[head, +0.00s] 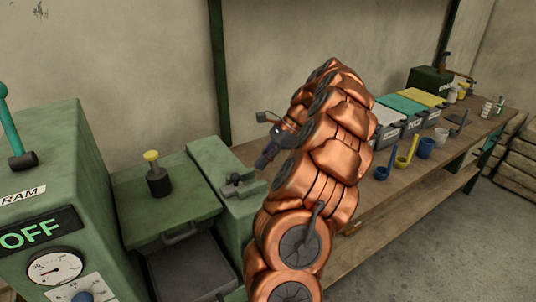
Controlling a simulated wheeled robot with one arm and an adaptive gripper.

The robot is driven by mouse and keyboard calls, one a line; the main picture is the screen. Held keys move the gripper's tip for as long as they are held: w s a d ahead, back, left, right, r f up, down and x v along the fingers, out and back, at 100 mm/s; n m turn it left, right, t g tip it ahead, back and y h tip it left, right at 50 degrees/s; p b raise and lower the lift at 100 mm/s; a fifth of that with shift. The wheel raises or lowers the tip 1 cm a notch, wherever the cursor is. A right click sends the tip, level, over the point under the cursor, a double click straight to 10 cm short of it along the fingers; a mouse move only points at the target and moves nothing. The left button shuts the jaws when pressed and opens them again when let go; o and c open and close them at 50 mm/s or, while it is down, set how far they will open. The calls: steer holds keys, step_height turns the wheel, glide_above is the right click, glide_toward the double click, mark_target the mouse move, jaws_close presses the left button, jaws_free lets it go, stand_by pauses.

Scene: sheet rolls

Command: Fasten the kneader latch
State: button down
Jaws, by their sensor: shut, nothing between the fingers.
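The kneader is a green machine with a flat green lid (135,208) that carries a dark post with a yellow knob. A grey bar handle (182,233) sits at the lid's front edge. A small dark grey latch (238,185) sits on top of the green block to the right of the lid. Whether it is fastened is too small to tell. My gripper (262,163) is shut and empty, just above and to the right of the latch, apart from it in the picture. My copper arm hides what lies behind it.
A green panel with an "OFF" display (28,235), gauge and teal lever stands at left. A dark tray (188,268) lies before the lid. A wooden bench (440,150) at right holds bins, cups and scoops. Floor is clear at lower right.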

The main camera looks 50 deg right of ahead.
mark_target(234, 177)
steer(key=shift+w+a+f, duration=0.1)
steer(key=shift+a+f, duration=0.25)
steer(key=shift+w+a+f+p, duration=0.2)
steer(key=shift+w+a+p, duration=0.3)
steer(key=shift+a, duration=0.3)
steer(key=shift+w+a+f+p, duration=0.2)
steer(key=shift+w+a+p, duration=0.1)
steer(key=shift+w+a, duration=0.4)
steer(key=shift+s+a, duration=0.1)
steer(key=shift+s, duration=0.05)
steer(key=shift+a, duration=0.1)
steer(key=shift+w+a, duration=0.25)
steer(key=shift+a, duration=0.45)
steer(key=shift+w+a, duration=0.2)
steer(key=shift+a, duration=0.5)
steer(key=shift+w+a, duration=0.25)
steer(key=shift+a, duration=0.45)
